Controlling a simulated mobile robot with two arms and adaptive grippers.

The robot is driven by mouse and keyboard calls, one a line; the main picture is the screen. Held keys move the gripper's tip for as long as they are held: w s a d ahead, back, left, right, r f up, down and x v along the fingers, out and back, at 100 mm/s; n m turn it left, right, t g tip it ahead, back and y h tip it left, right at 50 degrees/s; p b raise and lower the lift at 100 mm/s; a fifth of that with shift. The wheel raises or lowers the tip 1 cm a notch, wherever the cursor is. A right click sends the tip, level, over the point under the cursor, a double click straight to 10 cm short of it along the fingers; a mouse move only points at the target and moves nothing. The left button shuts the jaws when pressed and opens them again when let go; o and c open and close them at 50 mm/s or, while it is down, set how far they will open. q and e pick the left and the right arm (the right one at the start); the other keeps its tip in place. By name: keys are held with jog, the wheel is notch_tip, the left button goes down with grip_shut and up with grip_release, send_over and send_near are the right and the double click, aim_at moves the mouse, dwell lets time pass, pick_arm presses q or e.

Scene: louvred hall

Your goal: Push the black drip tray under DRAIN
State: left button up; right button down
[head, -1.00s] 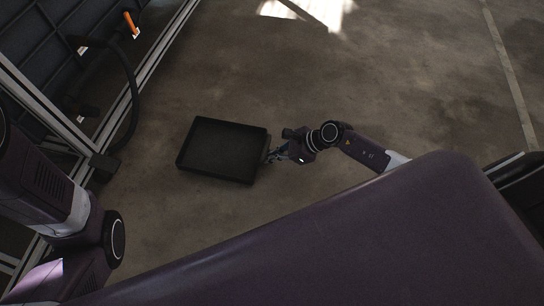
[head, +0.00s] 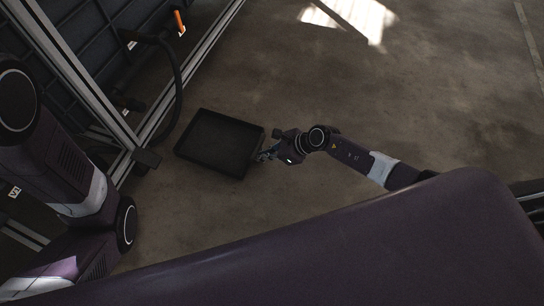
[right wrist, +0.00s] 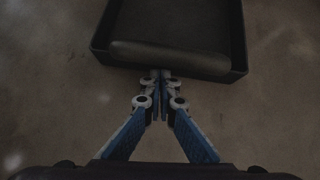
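The black drip tray (head: 220,145) lies flat on the floor, empty, a short gap right of the metal frame's foot. My right gripper (head: 263,155) is at the tray's right side. In the right wrist view, the near wall of the tray (right wrist: 175,55) is right in front of my right gripper (right wrist: 161,76). Its fingers are together and their tips meet at this wall, seemingly touching it. No readable DRAIN label shows. My left arm is at the left edge of the head view; its gripper is out of view.
A metal frame (head: 190,73) with dark panels stands at upper left. It carries an orange handle (head: 179,21) and a black hose (head: 178,75) that hangs down near the tray. The frame's foot (head: 148,157) juts out beside the tray. The floor (head: 400,100) to the right is clear.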

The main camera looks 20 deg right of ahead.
aim_at(220, 150)
jog(key=w+a, duration=0.2)
jog(key=a, duration=0.1)
jog(key=w+a, duration=0.2)
jog(key=a, duration=0.2)
jog(key=w+a+b, duration=0.1)
jog(key=w+a, duration=0.1)
jog(key=a, duration=0.1)
jog(key=shift+w+a, duration=0.35)
jog(key=shift+d, duration=0.1)
